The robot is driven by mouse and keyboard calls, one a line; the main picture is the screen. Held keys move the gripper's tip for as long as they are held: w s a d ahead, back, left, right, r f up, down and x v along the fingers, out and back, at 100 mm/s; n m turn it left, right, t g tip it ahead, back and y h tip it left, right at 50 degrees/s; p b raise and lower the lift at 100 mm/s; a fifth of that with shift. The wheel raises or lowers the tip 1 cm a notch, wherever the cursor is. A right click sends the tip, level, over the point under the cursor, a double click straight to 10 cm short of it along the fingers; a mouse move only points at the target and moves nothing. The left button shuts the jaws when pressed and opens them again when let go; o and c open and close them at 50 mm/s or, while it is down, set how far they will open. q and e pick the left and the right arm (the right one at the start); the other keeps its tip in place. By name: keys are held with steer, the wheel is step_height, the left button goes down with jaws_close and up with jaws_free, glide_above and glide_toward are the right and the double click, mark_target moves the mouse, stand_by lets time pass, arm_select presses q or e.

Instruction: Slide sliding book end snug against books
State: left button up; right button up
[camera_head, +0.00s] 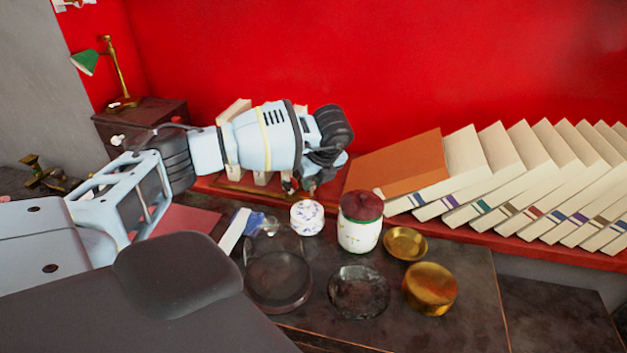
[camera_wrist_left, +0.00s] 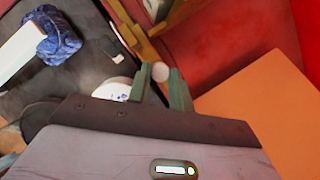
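My left gripper (camera_head: 299,188) points down at the red shelf, left of the leaning books. In the left wrist view its fingers (camera_wrist_left: 161,84) stand apart, with a small white round knob (camera_wrist_left: 160,71) between or just beyond the tips. I cannot tell whether they grip it. A brass-coloured piece (camera_wrist_left: 138,32), possibly part of the sliding book end, lies just beyond. The orange book (camera_head: 407,162) leans at the left end of the row of cream books (camera_head: 463,165). It also fills the right of the left wrist view (camera_wrist_left: 262,110). My right gripper is out of view.
On the dark table below stand a white jar with a dark red lid (camera_head: 359,235), a small patterned pot (camera_head: 307,217), brass dishes (camera_head: 405,244) and dark glass dishes (camera_head: 278,283). More cream books (camera_head: 235,110) are partly behind my left arm. A green lamp (camera_head: 86,62) stands far left.

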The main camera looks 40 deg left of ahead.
arm_select(q)
jaws_close()
